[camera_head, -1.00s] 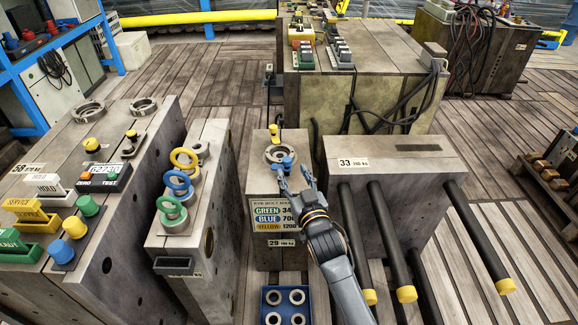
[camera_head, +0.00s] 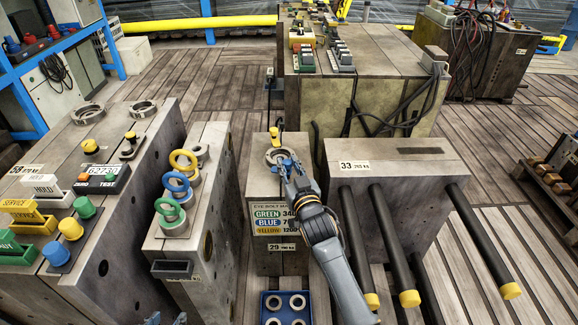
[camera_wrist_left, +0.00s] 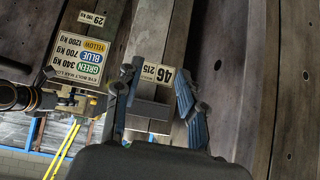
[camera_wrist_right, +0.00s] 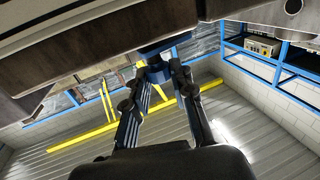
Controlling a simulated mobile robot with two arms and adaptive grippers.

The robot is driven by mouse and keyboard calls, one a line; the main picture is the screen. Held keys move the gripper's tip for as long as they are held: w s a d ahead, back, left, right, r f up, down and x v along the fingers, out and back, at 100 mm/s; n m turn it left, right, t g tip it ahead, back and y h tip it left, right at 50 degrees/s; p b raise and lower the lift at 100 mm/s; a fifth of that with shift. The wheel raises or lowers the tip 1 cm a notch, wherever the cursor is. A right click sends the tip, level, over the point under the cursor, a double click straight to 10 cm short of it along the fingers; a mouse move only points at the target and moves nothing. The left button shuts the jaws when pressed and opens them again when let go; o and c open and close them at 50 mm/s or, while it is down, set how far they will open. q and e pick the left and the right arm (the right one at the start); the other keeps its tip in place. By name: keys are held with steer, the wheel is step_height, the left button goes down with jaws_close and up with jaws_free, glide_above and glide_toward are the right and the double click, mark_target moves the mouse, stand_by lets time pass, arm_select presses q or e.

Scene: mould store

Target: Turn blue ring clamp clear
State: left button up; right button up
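The blue ring clamp (camera_head: 273,153) sits at the centring ring on top of the grey mould block marked 29 (camera_head: 264,190). My right gripper (camera_head: 289,168) is at the clamp's near right side and hides part of it. In the right wrist view, the right fingers (camera_wrist_right: 158,70) stand close on both sides of the blue clamp part (camera_wrist_right: 157,45), with a narrowed gap that it appears to fill. My left gripper (camera_head: 166,319) barely shows at the bottom edge. In the left wrist view, the left fingers (camera_wrist_left: 157,85) are apart and empty in front of the block marked 46.
A yellow clamp (camera_head: 275,132) stands behind the ring. Green, blue and yellow eye rings (camera_head: 179,182) stand on the block to the left. Block 33 (camera_head: 395,172), with long dark rods, is close on the right. A blue tray of rings (camera_head: 286,308) lies in front.

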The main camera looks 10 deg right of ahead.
steer(key=shift+r, duration=0.1)
jaws_close()
steer(key=y+p, duration=0.1)
steer(key=n+y+p, duration=0.2)
steer(key=shift+w+d+r+g, duration=0.1)
steer(key=shift+d+r+g, duration=0.05)
steer(key=shift+r+g, duration=0.15)
steer(key=shift+n+y+p, duration=0.3)
steer(key=shift+y+p, duration=0.2)
steer(key=shift+f+n+y, duration=0.1)
steer(key=shift+n+y, duration=0.2)
steer(key=shift+y, duration=0.2)
arm_select(q)
steer(key=s+a+f+g+y, duration=0.1)
steer(key=s+a+f+g, duration=0.1)
steer(key=s+g, duration=0.3)
steer(key=shift+s+a+f+g, duration=0.25)
steer(key=shift+s+a, duration=0.3)
steer(key=shift+s, duration=1.8)
arm_select(e)
steer(key=shift+f+n+g+y, duration=0.2)
steer(key=shift+n+g+y, duration=0.3)
steer(key=shift+y, duration=0.2)
